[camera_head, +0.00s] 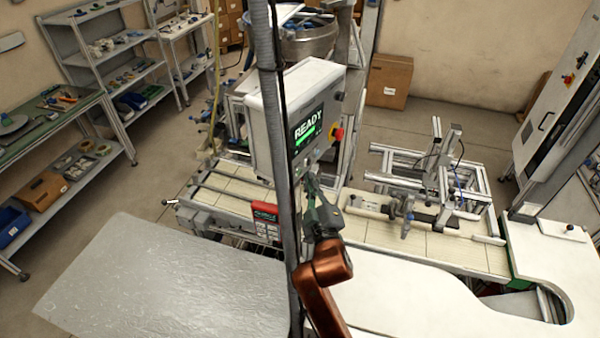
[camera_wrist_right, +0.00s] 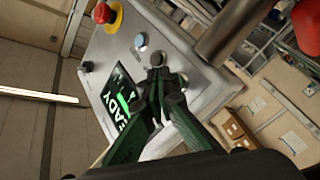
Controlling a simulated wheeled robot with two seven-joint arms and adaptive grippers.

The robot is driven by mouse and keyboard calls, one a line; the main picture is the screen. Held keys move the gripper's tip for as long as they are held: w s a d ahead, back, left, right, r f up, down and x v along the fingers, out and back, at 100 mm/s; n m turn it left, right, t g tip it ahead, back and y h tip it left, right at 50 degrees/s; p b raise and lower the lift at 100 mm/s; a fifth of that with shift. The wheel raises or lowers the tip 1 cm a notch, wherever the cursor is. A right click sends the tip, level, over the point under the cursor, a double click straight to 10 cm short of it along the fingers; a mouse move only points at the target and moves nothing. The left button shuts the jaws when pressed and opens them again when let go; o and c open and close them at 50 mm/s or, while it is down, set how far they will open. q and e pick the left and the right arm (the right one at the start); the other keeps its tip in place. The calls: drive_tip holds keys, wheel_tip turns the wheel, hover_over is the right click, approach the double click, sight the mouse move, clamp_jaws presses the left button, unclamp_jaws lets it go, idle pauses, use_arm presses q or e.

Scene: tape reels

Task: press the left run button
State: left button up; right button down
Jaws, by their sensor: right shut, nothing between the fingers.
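The control box (camera_head: 262,125) has a screen (camera_head: 307,127) that reads READY in green. Its small buttons sit below the screen, and the gripper partly hides them in the head view. In the right wrist view, a pale blue round button (camera_wrist_right: 140,40) shows clear of the fingers. Another round, darker button (camera_wrist_right: 157,59), farther from the red stop knob, is right at my fingertips; I cannot tell whether they touch it. My right gripper (camera_head: 311,180) is shut and empty, pointing at the panel's lower part; it also shows in the right wrist view (camera_wrist_right: 157,77). My left gripper is not in view.
A red stop knob (camera_head: 338,133) on a yellow base sticks out of the box. A dark upright post (camera_head: 275,150) crosses in front of the box. A conveyor (camera_head: 385,236) runs below, with a metal fixture (camera_head: 440,175) on its right part. A red-topped unit (camera_head: 265,211) stands below the box.

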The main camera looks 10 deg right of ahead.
drive_tip(key=shift+w+a, duration=0.3)
drive_tip(key=shift+w+a, duration=0.25)
drive_tip(key=shift+a, duration=0.05)
idle(1.0)
drive_tip(key=shift+s+d+p, duration=0.1)
drive_tip(key=shift+d+p, duration=0.05)
drive_tip(key=shift+p, duration=0.15)
drive_tip(key=shift+s+d+p, duration=0.35)
drive_tip(key=shift+s+d, duration=0.1)
drive_tip(key=s+d+p, duration=0.1)
drive_tip(key=d, duration=0.1)
drive_tip(key=s+d+p, duration=0.1)
drive_tip(key=s+d, duration=0.1)
drive_tip(key=shift+s, duration=0.1)
idle(0.5)
